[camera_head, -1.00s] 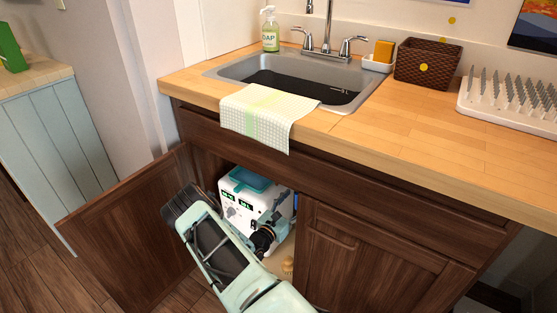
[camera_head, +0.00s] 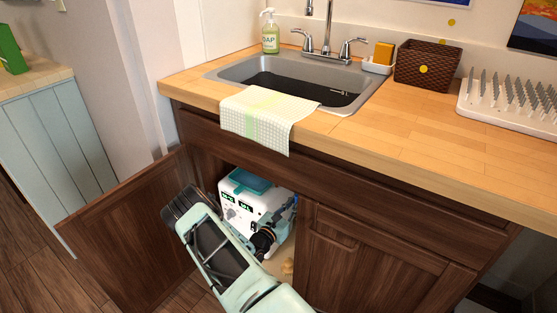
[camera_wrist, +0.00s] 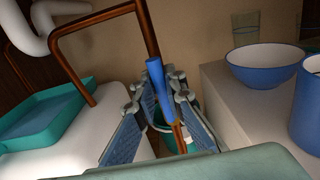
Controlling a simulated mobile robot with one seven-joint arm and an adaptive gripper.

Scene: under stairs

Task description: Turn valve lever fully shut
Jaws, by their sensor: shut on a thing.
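The valve lever (camera_wrist: 156,80) shows in the wrist view as a blue, rod-like handle. It stands upright and slightly tilted between the fingers of my gripper (camera_wrist: 160,105). The gripper is shut on the lever, with a pad on either side of it. A copper pipe (camera_wrist: 147,28) runs down behind the lever, and the valve body is hidden.
A white box-shaped device (camera_head: 240,207) with a teal tray (camera_wrist: 45,115) on top stands left of the gripper. A blue bowl (camera_wrist: 262,68) and blue cup (camera_wrist: 308,105) stand close on the right. A teal bucket (camera_wrist: 164,136) sits below. The open cabinet door (camera_head: 130,235) is at left.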

